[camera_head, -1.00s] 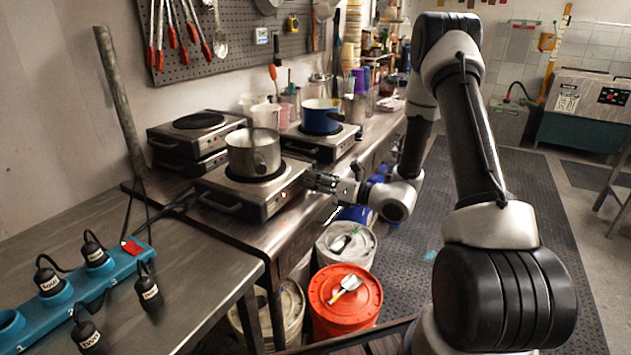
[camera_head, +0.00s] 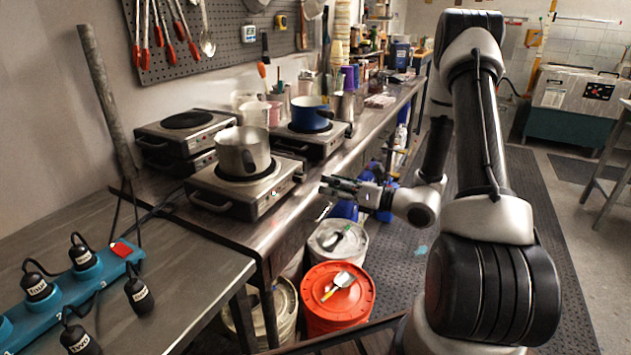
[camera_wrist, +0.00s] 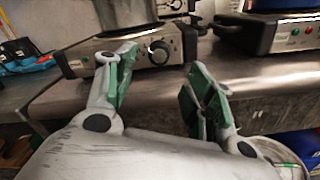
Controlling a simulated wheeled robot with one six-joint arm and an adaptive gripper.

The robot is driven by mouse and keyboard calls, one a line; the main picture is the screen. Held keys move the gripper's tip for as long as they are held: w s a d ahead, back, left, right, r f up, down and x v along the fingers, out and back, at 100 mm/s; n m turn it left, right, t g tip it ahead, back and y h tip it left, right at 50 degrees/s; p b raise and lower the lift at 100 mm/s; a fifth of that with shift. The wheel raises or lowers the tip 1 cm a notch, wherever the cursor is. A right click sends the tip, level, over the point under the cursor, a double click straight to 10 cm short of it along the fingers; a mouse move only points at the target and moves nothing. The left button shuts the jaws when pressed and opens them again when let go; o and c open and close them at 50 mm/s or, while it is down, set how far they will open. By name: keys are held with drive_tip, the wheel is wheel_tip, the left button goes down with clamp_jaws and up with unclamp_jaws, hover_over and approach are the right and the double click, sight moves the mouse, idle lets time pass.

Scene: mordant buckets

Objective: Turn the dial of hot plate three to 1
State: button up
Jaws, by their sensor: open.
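A low steel hot plate (camera_head: 231,206) stands on the bench with a steel pot (camera_head: 240,153) on top. In the wrist view, its front panel (camera_wrist: 85,66) carries a round dark dial (camera_wrist: 159,52) with pale marks around it; the dial's setting is too small to read. My gripper (camera_head: 326,188) is open and empty, just right of this hot plate and apart from it. In the wrist view my gripper (camera_wrist: 161,66) has its two green-padded fingers spread, with the dial seen between them. No number on the hot plate is legible.
Another hot plate (camera_head: 318,148) with a blue pot (camera_head: 310,115) stands farther along the bench. Stacked hot plates (camera_head: 163,138) are at the back left. A red-lidded bucket (camera_head: 345,310) and a white bucket (camera_head: 350,250) stand below my gripper. A blue socket strip (camera_head: 60,297) lies front left.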

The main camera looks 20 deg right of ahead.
drive_tip(key=shift+v, duration=1.75)
